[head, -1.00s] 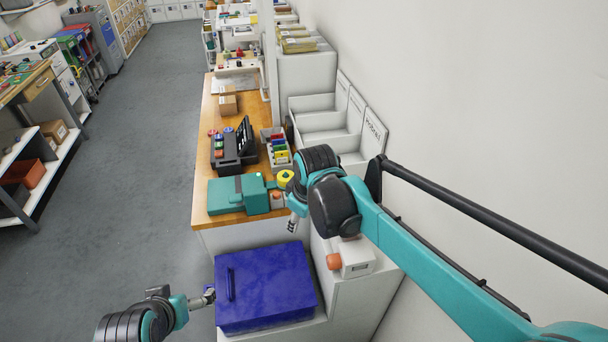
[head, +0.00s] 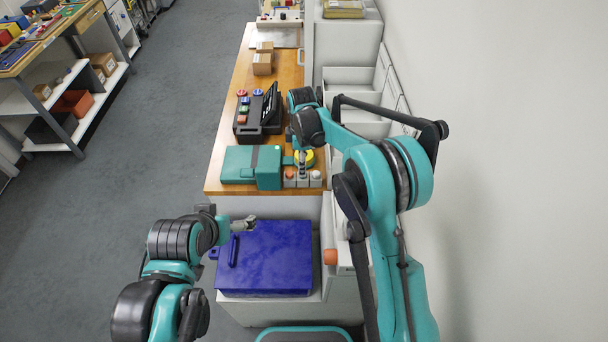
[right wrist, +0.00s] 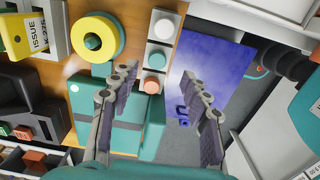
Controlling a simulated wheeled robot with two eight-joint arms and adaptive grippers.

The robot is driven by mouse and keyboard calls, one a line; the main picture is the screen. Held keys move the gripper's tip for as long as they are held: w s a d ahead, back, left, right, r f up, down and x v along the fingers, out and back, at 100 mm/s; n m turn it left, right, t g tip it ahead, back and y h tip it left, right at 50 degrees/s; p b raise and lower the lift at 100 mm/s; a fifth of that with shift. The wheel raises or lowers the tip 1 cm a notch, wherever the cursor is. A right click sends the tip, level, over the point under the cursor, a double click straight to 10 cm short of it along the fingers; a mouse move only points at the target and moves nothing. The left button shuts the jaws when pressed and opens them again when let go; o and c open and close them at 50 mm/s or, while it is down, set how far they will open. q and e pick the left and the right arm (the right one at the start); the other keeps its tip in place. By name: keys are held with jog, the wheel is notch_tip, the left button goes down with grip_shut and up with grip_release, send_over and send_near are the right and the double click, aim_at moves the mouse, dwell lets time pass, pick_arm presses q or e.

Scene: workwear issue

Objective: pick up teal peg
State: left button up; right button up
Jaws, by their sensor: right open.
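In the right wrist view a teal round top (right wrist: 158,57) sits on the middle of three small grey blocks in a row, between a white top (right wrist: 162,27) and a salmon one (right wrist: 152,85). A teal knob (right wrist: 92,41) also shows at the centre of a yellow disc. I cannot tell which is the peg. My right gripper (right wrist: 155,74) is open and empty, its fingers spread either side of the block row in the picture. In the head view it hangs over the bench (head: 228,110) by the yellow disc (head: 304,158). My left gripper (head: 243,223) is at the blue lid's back edge; its jaws are unclear.
A teal case (head: 238,165) lies beside the blocks. A black device (head: 255,112) stands behind it. The blue lid (head: 275,262) is in front of the bench, with an orange knob (head: 330,257) to its right. The wall is close on the right.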

jog(key=f, duration=0.4)
jog(key=shift+w+d+f+b, duration=0.1)
jog(key=shift+w+f+b, duration=0.15)
jog(key=shift+f+b, duration=0.15)
jog(key=c, duration=0.9)
jog(key=shift+o, duration=0.2)
jog(key=shift+r, duration=0.1)
